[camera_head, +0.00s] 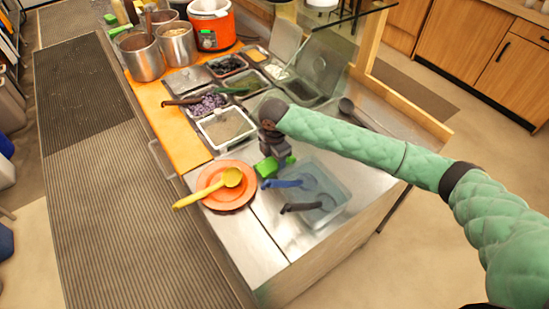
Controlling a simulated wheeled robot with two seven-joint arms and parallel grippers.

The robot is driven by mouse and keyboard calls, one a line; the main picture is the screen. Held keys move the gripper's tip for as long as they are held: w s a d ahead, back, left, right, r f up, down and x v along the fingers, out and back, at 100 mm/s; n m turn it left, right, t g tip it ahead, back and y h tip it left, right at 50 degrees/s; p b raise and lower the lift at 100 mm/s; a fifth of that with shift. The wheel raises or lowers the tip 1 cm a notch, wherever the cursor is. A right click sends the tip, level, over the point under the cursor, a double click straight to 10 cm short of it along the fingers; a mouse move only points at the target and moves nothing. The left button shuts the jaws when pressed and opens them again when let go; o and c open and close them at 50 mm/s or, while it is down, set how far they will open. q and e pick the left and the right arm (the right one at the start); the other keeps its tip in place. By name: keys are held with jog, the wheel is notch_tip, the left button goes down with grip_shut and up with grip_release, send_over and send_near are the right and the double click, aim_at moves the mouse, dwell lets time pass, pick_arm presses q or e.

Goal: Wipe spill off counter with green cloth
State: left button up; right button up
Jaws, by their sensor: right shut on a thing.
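My right gripper (273,158) reaches in from the right over the counter. It is shut on a bright green cloth (290,161), which sticks out from the fingers. The gripper is between the tray of grey-brown topping and the clear bin of water-like contents. The metal counter (237,252) is shiny. I cannot make out a clear spill on it; the area under the gripper is partly hidden. My left gripper is not in view.
An orange plate (239,195) with a yellow ladle (206,188) stands left of the gripper. A clear bin (332,213) with blue and black handled utensils is just in front. Topping trays (226,128) and steel pots (142,57) are behind. The front counter corner is free.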

jog(key=shift+f, duration=0.2)
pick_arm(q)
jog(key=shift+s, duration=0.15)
pick_arm(e)
jog(key=shift+w+a, duration=0.1)
jog(key=shift+w, duration=0.05)
jog(key=shift+w+a, duration=0.25)
jog(key=shift+w, duration=0.15)
jog(key=shift+w+a, duration=0.5)
jog(key=shift+w, duration=0.25)
jog(key=shift+w+a, duration=0.4)
jog(key=shift+w, duration=0.15)
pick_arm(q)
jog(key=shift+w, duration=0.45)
pick_arm(e)
jog(key=shift+w+a, duration=0.15)
jog(key=shift+w, duration=0.1)
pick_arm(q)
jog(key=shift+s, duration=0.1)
